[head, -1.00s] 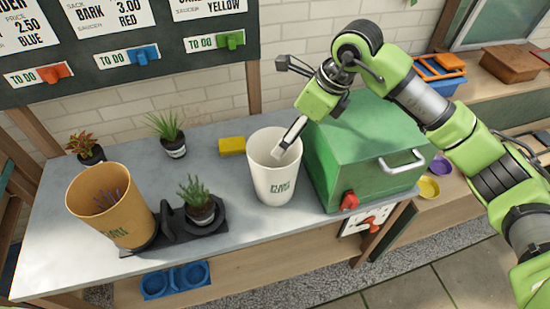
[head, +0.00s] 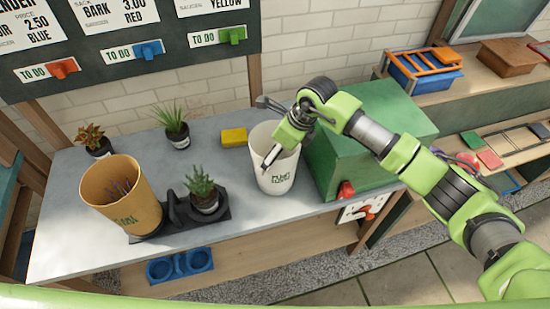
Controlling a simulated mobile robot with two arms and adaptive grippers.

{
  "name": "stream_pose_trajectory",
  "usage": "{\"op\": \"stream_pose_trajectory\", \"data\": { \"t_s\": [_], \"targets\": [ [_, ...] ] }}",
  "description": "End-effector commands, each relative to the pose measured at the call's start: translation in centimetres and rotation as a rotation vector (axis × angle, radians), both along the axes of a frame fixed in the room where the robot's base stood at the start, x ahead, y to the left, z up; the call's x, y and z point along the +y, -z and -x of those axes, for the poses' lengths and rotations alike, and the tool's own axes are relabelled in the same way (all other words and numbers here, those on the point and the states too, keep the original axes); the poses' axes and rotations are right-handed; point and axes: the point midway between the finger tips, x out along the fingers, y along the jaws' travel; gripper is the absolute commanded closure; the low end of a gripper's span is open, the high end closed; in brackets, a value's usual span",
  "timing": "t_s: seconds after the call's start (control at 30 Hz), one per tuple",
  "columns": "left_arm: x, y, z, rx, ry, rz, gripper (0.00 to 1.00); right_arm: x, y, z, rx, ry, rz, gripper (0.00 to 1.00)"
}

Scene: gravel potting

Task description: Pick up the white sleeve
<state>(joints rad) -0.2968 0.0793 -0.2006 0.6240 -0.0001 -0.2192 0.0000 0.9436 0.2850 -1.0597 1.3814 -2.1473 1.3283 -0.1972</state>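The white sleeve (head: 275,181), a tall tapered cup with green lettering, stands upright on the grey table left of the green box. Whether the fingers are closed on the sleeve's wall is hidden. The sleeve appears to rest on the table. My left gripper is out of view.
A tan sleeve (head: 128,198) and a potted plant (head: 204,192) stand at a black double holder (head: 224,208). A yellow block (head: 234,137) lies behind the white sleeve. The green box (head: 350,150) stands close on its right. Two small potted plants are farther back.

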Motion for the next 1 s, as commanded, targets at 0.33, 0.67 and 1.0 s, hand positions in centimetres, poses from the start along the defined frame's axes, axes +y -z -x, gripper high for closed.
{"op": "stream_pose_trajectory", "data": {
  "t_s": [0.33, 0.67, 1.0],
  "targets": [
    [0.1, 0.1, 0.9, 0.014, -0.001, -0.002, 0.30, 0.0, 0.0, 0.0, 0.000, 0.000, -0.001, 0.28],
    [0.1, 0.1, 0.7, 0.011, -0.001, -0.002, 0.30, 0.0, -0.1, 0.0, 0.000, 0.000, -0.001, 0.28],
    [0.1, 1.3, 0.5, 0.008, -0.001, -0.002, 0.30, 0.0, -3.3, 0.0, -0.005, -0.002, -0.002, 0.28]
  ]
}}
